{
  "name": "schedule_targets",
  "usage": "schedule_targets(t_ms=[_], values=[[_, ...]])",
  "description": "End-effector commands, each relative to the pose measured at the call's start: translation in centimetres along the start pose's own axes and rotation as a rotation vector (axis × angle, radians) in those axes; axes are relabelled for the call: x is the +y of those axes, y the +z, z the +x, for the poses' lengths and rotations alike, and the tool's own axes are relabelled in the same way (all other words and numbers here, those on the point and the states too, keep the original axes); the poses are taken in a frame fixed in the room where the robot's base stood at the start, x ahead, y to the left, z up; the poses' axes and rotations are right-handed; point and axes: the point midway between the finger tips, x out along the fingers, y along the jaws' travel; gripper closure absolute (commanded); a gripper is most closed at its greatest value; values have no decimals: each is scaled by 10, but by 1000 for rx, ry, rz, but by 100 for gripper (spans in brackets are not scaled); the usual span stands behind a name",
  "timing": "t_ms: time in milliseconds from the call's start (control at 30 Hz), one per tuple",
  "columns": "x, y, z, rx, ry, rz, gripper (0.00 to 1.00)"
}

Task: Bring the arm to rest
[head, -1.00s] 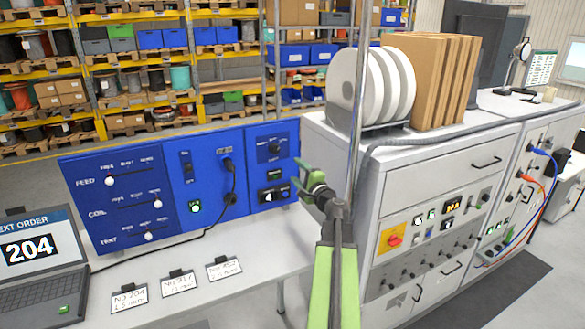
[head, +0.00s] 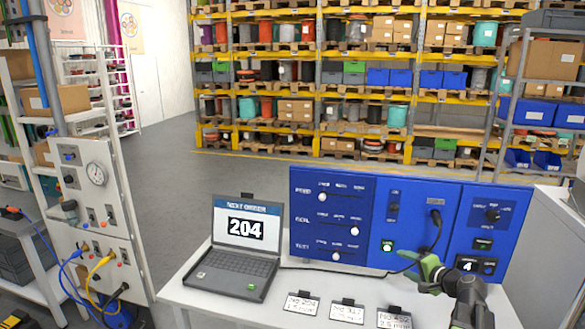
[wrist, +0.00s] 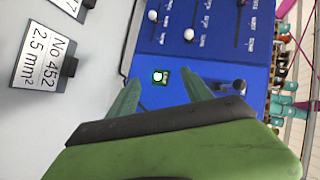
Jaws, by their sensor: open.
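My gripper (head: 424,268) is at the lower right of the head view, in front of the lower part of the blue control panel (head: 372,232). Its green fingers are apart with nothing between them. In the wrist view my gripper (wrist: 160,78) is open, its fingers pointing at the panel, with the lit green button (wrist: 160,77) showing between the tips. It looks apart from the panel. My arm comes up from the lower right of the head view.
A laptop (head: 240,262) reading 204 stands on the white table (head: 193,288), left of the panel. Labelled cards, such as No 452 (wrist: 45,62), lie in front. A grey panel with a gauge (head: 96,173) stands at the left. The floor (head: 185,200) behind is clear.

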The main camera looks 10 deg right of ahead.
Motion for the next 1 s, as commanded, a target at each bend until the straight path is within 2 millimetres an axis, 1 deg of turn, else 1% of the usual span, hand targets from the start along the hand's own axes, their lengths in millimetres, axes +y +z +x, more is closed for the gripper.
schedule_targets(t_ms=[33,67,100,167,200,267,300,400,500,633,667,700,767,1000], values=[[0,45,19,-92,56,-78,42],[3,70,28,-147,95,-128,42],[7,104,39,-221,148,-198,42],[16,152,49,-330,233,-305,42],[23,183,52,-399,289,-377,42],[35,223,53,-495,375,-484,42],[42,248,51,-555,432,-554,42],[58,294,41,-675,566,-716,42],[70,325,27,-763,689,-859,42],[78,354,6,-846,844,-1032,42],[100,355,14,-844,843,-1018,42],[114,357,18,-845,844,-1011,42],[130,361,22,-851,847,-1007,42],[198,378,39,-878,862,-994,42]])
